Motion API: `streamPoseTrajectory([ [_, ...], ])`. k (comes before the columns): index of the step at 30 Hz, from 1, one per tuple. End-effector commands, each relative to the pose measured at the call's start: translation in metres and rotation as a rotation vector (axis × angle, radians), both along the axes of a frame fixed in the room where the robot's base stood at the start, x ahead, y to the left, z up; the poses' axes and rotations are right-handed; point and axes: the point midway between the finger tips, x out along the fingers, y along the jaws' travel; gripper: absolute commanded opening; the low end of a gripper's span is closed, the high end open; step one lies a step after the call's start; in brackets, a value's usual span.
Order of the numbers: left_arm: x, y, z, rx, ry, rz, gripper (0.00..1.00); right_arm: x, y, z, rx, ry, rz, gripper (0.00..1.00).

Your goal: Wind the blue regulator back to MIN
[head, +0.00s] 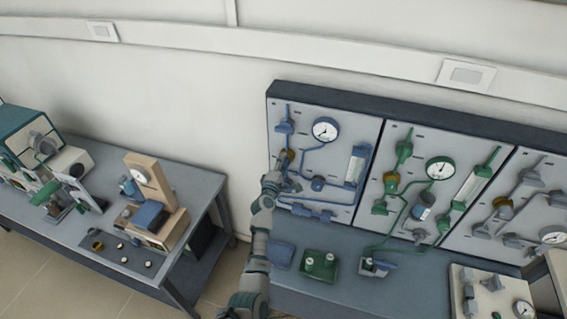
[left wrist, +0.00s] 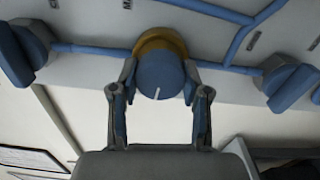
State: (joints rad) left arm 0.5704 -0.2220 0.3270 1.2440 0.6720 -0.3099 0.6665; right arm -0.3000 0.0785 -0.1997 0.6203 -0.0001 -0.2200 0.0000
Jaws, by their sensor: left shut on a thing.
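The blue regulator knob (left wrist: 160,77) has a white pointer line and sits in front of a brass body (left wrist: 162,42) on the blue pipe line. In the left wrist view the pointer line is near the lower edge of the knob, pointing down. My left gripper (left wrist: 159,85) is shut on the knob, one finger on each side. In the head view my left gripper (head: 276,180) is at the lower left of the blue panel (head: 340,135), and the brass body (head: 284,160) shows just above it. The MIN mark cannot be made out. My right gripper is not in view.
A round gauge (head: 325,129) is on the blue panel above right of the knob. A blue valve (left wrist: 22,55) is left of it and another (left wrist: 290,82) right. A green tray (head: 320,266) with small items stands on the bench below.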

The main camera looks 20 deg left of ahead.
Motion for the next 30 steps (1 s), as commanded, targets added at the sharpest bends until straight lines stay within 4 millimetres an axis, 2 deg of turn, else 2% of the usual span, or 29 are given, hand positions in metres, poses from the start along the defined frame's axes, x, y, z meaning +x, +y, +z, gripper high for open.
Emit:
streamPoseTrajectory([
  [9,-0.0005,0.0009,-0.0035,-0.095,0.008,0.001,0.12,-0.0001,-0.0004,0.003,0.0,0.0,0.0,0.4],
  [23,-0.0007,0.0009,-0.0052,-0.108,0.011,0.0,0.12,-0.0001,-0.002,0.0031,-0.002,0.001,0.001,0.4],
  [24,-0.0007,0.0009,-0.0053,-0.108,0.011,0.0,0.51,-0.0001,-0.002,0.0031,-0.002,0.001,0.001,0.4],
  [27,-0.0007,0.0008,-0.005,-0.107,0.011,0.0,0.72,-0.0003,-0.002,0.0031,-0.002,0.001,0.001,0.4],
  [30,-0.0007,0.0005,-0.0037,-0.106,0.009,0.0,0.72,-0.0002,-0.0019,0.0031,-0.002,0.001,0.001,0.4],
])
